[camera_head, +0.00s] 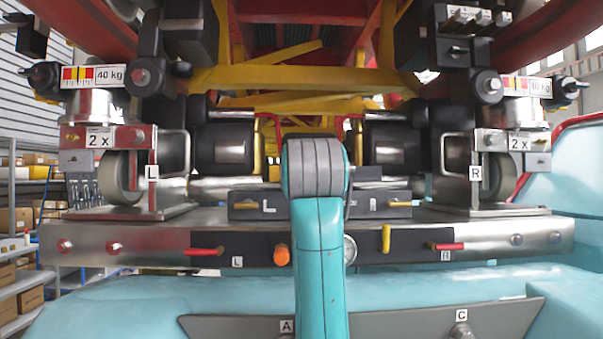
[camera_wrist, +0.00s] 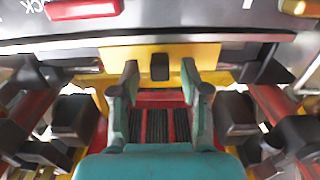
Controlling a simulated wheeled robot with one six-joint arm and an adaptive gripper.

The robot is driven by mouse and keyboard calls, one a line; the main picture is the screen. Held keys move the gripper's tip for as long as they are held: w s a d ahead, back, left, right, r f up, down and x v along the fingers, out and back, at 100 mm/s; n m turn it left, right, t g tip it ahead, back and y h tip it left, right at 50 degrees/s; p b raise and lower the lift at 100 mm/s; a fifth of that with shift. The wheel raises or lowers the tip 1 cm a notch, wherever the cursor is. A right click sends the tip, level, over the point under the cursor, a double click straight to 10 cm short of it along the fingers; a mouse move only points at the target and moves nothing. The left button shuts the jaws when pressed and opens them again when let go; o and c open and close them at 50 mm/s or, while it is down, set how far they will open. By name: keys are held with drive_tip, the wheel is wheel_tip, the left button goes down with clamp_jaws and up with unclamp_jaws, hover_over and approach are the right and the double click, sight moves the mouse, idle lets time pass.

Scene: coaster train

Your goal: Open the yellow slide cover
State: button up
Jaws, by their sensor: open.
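A yellow plate (camera_wrist: 205,57) with a dark knob (camera_wrist: 159,67) at its middle lies at the top centre of the wrist view. It looks like the yellow slide cover. My gripper (camera_wrist: 160,72) is open, with one finger on each side of the knob in the picture. Gaps show between the knob and both fingers; I cannot tell the depth between them. In the head view my teal arm stands in the middle and hides what is behind it. My gripper and the cover cannot be made out there.
A metal beam (camera_head: 520,229) crosses the head view, with red handles (camera_head: 203,251) and a yellow handle (camera_head: 386,238). Wheel units (camera_head: 122,172) stand at both sides. Yellow bars (camera_head: 290,78) cross above. In the wrist view, a dark panel with red and yellow parts (camera_wrist: 82,9) spans the top.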

drive_tip(key=shift+w, duration=0.4)
drive_tip(key=shift+c, duration=0.3)
clamp_jaws()
